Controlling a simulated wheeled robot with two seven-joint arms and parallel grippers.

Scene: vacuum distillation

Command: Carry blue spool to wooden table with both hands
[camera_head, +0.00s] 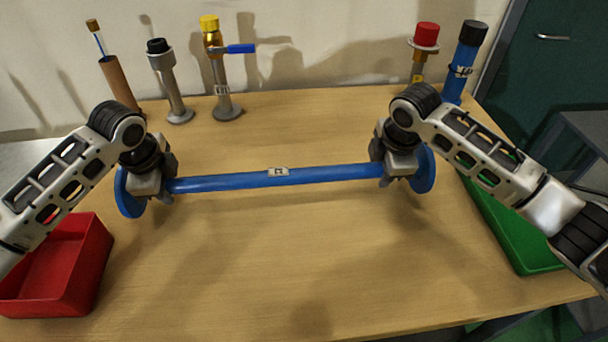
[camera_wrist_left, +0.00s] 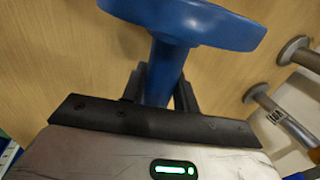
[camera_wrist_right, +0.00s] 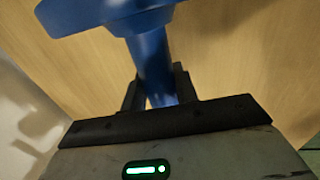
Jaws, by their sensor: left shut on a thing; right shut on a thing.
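The blue spool (camera_head: 235,181) is a long blue bar with a round flange at each end and a small pale label near its middle. It spans across the wooden table (camera_head: 290,260), roughly level, and appears held above the surface. My left gripper (camera_head: 150,192) is shut on the bar just inside the left flange; the left wrist view shows the bar between its fingers (camera_wrist_left: 160,88). My right gripper (camera_head: 396,174) is shut on the bar just inside the right flange; the right wrist view shows the bar between its fingers (camera_wrist_right: 158,88).
A red bin (camera_head: 85,265) sits at the table's left front, and a green tray (camera_head: 520,235) lies at the right edge. Several upright cylindrical fittings, including a yellow-capped one (camera_head: 217,70) and a red-capped one (camera_head: 424,45), stand along the back. The table's middle front is clear.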

